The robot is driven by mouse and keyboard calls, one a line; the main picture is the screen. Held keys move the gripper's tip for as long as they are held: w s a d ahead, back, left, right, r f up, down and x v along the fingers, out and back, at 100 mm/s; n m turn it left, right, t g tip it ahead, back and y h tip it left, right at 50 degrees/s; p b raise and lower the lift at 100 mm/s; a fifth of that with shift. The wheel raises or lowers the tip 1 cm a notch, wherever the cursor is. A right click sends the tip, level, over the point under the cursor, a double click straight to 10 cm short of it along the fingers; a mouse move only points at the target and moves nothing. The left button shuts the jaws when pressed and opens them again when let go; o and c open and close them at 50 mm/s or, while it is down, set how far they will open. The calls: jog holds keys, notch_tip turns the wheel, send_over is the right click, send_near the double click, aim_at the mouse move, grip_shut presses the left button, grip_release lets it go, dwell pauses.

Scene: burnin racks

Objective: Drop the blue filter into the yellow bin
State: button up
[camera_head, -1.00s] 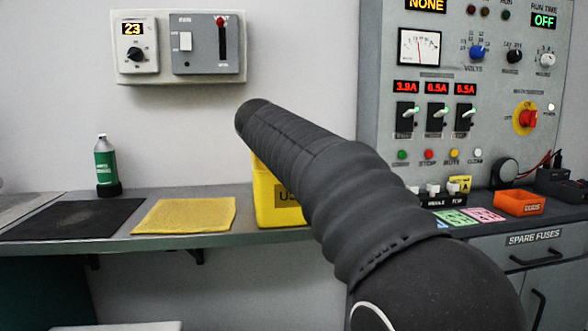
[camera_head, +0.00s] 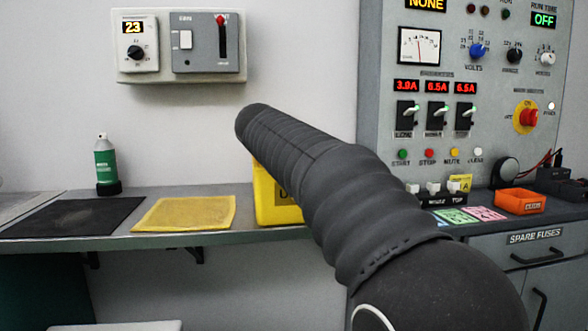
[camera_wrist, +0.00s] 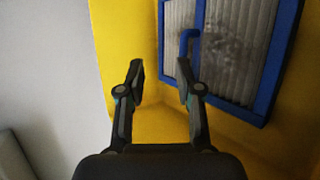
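The blue filter (camera_wrist: 230,45) has a blue frame, grey pleats with a dark smudge and a small blue handle. In the wrist view it stands tilted against yellow walls, seemingly inside the yellow bin (camera_wrist: 118,40). My gripper (camera_wrist: 161,72) is open and empty, its two fingers apart. The right fingertip is near the filter's handle in the picture; whether they touch I cannot tell. In the head view the yellow bin (camera_head: 266,200) stands on the bench, mostly hidden behind my arm. The filter and my gripper are hidden there.
On the bench are a yellow cloth (camera_head: 185,213), a black mat (camera_head: 70,217) and a green spray bottle (camera_head: 105,163). An orange tray (camera_head: 518,203) and a control panel (camera_head: 450,75) are to the right. A grey switch box (camera_head: 180,45) is on the wall.

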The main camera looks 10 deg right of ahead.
jog(key=shift+r, duration=0.1)
jog(key=shift+r, duration=0.3)
jog(key=v, duration=1.2)
jog(key=shift+r+p, duration=0.2)
jog(key=shift+p, duration=0.15)
